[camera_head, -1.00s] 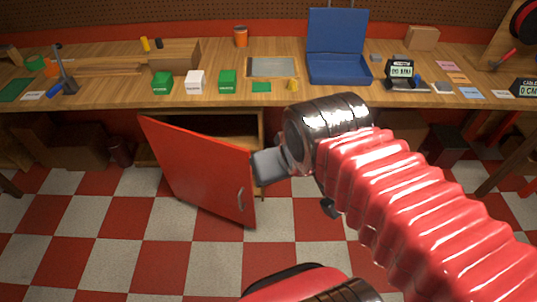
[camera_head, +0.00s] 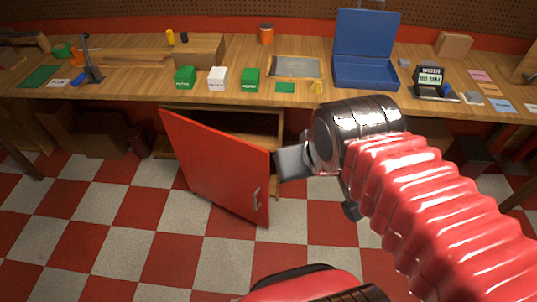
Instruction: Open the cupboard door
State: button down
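The red cupboard door (camera_head: 215,168) stands partly open under the workbench, swung out from its left side. Its metal handle (camera_head: 256,198) is near the free right edge, low on the outer face. Part of the cupboard's wooden inside (camera_head: 250,125) shows behind the door. My gripper (camera_head: 291,162) is at the door's upper right edge, on the inner side and above the handle. It looks close to or touching the edge; I cannot tell which. Its grey end is seen from the side, so whether the fingers are open or shut is unclear. The handle is free of it.
The wooden workbench (camera_head: 130,85) runs across above the cupboard. It carries green and white boxes (camera_head: 217,79), an open blue case (camera_head: 366,70) and an orange can (camera_head: 266,34). The checkered floor (camera_head: 150,240) in front of the door is clear.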

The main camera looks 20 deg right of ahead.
aim_at(233, 173)
jog(key=i, duration=0.95)
jog(key=z, duration=0.05)
